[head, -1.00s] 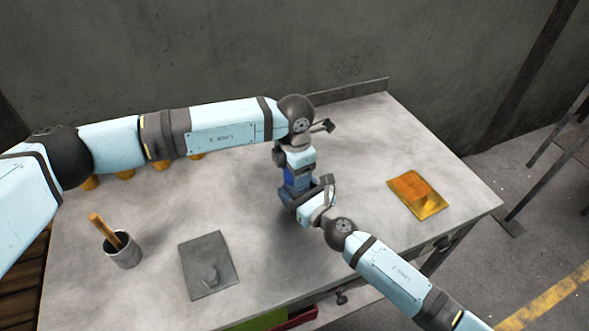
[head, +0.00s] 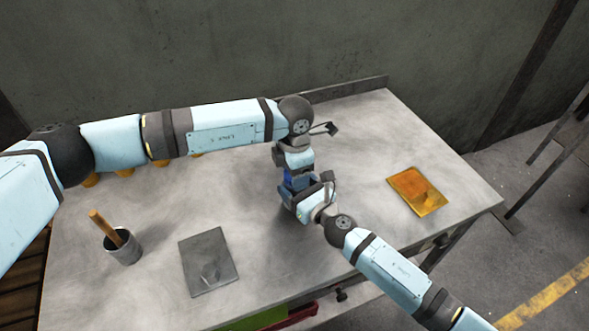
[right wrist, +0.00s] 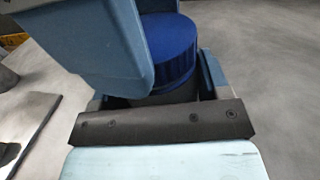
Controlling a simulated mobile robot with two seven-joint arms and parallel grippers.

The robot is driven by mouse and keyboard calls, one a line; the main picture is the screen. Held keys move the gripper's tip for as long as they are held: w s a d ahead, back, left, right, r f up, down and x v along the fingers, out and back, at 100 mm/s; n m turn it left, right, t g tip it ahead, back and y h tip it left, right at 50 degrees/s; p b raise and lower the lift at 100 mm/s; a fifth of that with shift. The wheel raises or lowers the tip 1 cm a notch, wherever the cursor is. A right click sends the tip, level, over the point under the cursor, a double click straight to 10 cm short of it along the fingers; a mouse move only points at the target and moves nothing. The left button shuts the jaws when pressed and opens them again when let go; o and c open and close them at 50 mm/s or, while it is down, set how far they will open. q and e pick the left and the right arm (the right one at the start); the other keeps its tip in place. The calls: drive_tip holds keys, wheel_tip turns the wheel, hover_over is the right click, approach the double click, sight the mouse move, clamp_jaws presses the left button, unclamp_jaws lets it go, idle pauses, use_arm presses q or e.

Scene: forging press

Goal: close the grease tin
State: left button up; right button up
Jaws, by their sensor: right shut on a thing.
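The grease tin shows in the right wrist view as a dark grey body (right wrist: 165,96) with a blue lid (right wrist: 168,45) on top. In the head view only a bit of blue (head: 291,181) shows between my two hands. My right gripper (right wrist: 160,90) is shut on the tin's body, one finger on each side, at table level. My left gripper (head: 298,172) is at the lid from above. Whether the lid is fully seated is unclear.
A grey cup (head: 124,248) with a wooden handle (head: 105,228) stands at the left. A dark grey plate (head: 207,262) lies front left and an orange-yellow plate (head: 417,191) at the right. Several yellow pieces (head: 125,173) sit behind my left arm. A raised edge (head: 350,92) runs along the table's back.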

use_arm(q)
drive_tip(key=m, duration=0.6)
drive_tip(key=shift+w, duration=0.15)
drive_tip(key=m, duration=0.4)
drive_tip(key=shift+w+m, duration=0.1)
drive_tip(key=shift+m, duration=0.2)
drive_tip(key=m, duration=0.4)
drive_tip(key=shift+d, duration=0.1)
drive_tip(key=m, duration=0.6)
drive_tip(key=shift+w+d+m, duration=0.1)
drive_tip(key=shift+m, duration=0.3)
drive_tip(key=m, duration=0.6)
drive_tip(key=shift+d+m, duration=0.15)
drive_tip(key=shift+m, duration=0.15)
drive_tip(key=m, duration=0.6)
drive_tip(key=shift+d+m, duration=0.1)
drive_tip(key=shift+m, duration=0.2)
drive_tip(key=o, duration=0.9)
